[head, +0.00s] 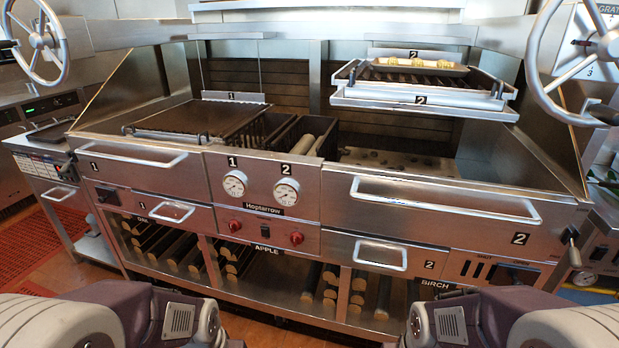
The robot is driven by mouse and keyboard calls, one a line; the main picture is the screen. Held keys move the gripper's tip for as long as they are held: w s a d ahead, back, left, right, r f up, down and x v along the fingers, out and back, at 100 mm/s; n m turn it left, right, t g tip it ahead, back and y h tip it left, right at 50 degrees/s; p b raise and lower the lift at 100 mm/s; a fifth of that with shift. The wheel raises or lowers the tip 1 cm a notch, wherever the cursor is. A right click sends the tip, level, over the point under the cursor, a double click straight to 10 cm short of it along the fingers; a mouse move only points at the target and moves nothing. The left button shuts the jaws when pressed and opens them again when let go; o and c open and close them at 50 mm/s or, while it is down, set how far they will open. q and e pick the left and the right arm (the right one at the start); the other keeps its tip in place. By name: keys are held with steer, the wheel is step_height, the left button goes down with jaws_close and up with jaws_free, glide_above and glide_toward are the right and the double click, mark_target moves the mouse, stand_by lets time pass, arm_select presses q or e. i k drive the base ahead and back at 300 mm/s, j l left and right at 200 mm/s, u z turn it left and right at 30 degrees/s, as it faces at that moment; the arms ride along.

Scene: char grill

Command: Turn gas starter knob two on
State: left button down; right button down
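Two small red knobs sit on the middle front panel of the char grill. The left red knob (235,226) is below the gauge marked 1 (235,184). The right red knob (296,238) is below the gauge marked 2 (286,192). The knobs' exact angles are too small to read. Black controls are also on the lower front, one at the left (107,195) and one at the right (514,274). Parts of my two arms show along the bottom edge, but neither gripper is in view. Nothing touches the red knobs.
Drawer handles stick out at left (140,158) and right (445,199), with smaller handles below. Handwheels stand at upper left (38,42) and upper right (606,45). Logs (308,282) lie on the low shelf. A raised grate (420,97) holds a food tray. The space before the knobs is clear.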

mark_target(296, 238)
steer(key=i+u, duration=0.2)
steer(key=u, duration=0.2)
steer(key=i+u, duration=0.45)
steer(key=u, duration=0.3)
